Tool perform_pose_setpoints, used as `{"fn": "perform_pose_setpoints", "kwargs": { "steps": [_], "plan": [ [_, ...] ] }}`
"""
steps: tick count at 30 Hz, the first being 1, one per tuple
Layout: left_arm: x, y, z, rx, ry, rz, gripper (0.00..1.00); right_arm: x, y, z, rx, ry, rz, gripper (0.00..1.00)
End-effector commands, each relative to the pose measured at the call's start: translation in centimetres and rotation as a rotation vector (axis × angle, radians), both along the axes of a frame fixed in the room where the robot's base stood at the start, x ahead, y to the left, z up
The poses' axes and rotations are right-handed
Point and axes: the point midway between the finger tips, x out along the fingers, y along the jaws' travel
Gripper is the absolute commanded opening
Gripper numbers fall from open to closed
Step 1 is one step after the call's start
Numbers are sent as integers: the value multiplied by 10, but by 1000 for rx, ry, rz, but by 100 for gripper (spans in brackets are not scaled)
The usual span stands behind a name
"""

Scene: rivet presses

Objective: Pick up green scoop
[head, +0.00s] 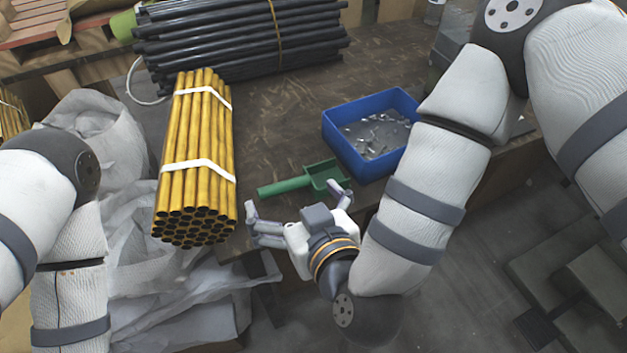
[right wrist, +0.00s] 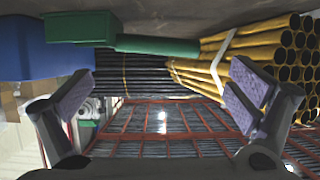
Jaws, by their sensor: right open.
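The green scoop (head: 300,181) lies on the dark worktable near its front edge, with its handle pointing left and its pan at the right. My right gripper (head: 293,203) is open and empty just in front of the scoop, its two fingers spread apart. In the right wrist view the scoop (right wrist: 157,45) shows at the top, beyond the spread fingers (right wrist: 160,88) and apart from them. My left arm shows at the left of the head view, but its gripper is out of the picture.
A blue bin (head: 345,153) holding small metal parts stands right of the scoop. A strapped bundle of yellow tubes (head: 197,150) lies to its left, over the table's front edge. Black tubes (head: 235,45) lie at the back. The worktable (head: 275,120) is clear behind the scoop.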

Motion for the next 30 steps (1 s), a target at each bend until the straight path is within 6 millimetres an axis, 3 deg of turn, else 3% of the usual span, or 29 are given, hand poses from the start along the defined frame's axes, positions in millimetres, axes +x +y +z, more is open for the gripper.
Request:
{"fn": "perform_pose_setpoints", "kwargs": {
  "steps": [12,19,26,30],
  "plan": [
    [-12,0,-14,1,39,-2,0,54,13,-34,1,1,1,100],
    [-11,0,-13,1,37,-2,0,57,14,-33,1,0,2,100],
    [-11,0,-13,1,37,-2,0,57,14,-33,1,0,2,52],
    [-11,0,-13,1,37,-2,0,57,14,-33,1,0,2,52]
  ]
}}
